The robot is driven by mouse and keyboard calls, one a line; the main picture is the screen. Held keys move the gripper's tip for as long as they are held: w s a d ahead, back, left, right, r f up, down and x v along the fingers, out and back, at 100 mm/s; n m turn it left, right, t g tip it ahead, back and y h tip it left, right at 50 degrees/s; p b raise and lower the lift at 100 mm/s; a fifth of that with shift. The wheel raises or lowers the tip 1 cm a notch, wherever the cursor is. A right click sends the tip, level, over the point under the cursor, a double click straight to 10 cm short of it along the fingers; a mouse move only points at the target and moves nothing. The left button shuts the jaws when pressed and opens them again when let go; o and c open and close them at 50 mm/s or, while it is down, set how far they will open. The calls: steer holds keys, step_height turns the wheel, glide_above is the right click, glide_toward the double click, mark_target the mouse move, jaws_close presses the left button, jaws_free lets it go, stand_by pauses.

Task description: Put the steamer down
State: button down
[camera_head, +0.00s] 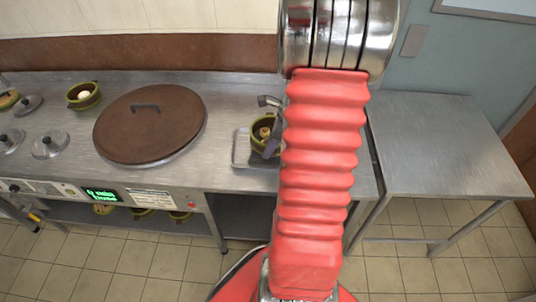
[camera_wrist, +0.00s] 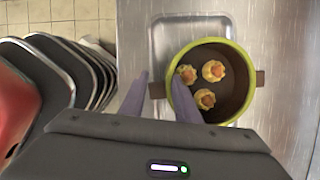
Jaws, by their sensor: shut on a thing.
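The steamer (camera_wrist: 240,62) is a round pot with a lime-green rim, a brown inside and brown side handles. It holds three yellow dumplings with orange tops. In the wrist view my gripper (camera_wrist: 160,88) is shut on its left handle. In the head view the steamer (camera_head: 257,122) shows beside my red arm sleeve, which hides its right part. It looks level over a shallow metal tray (camera_head: 240,150) on the steel counter, overlapping the tray (camera_wrist: 160,40) in the wrist view. I cannot tell whether it touches the surface.
A large brown lid (camera_head: 150,122) covers the counter to the left. Another green bowl (camera_head: 83,95) and small metal lids (camera_head: 48,146) stand further left. A bare steel table (camera_head: 450,145) is at the right. Green bowls (camera_head: 142,213) sit on the shelf below.

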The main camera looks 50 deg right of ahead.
steer(key=shift+f, duration=0.1)
steer(key=shift+f, duration=1.75)
steer(key=c, duration=1.3)
jaws_free()
steer(key=shift+c, duration=0.2)
steer(key=v, duration=1.2)
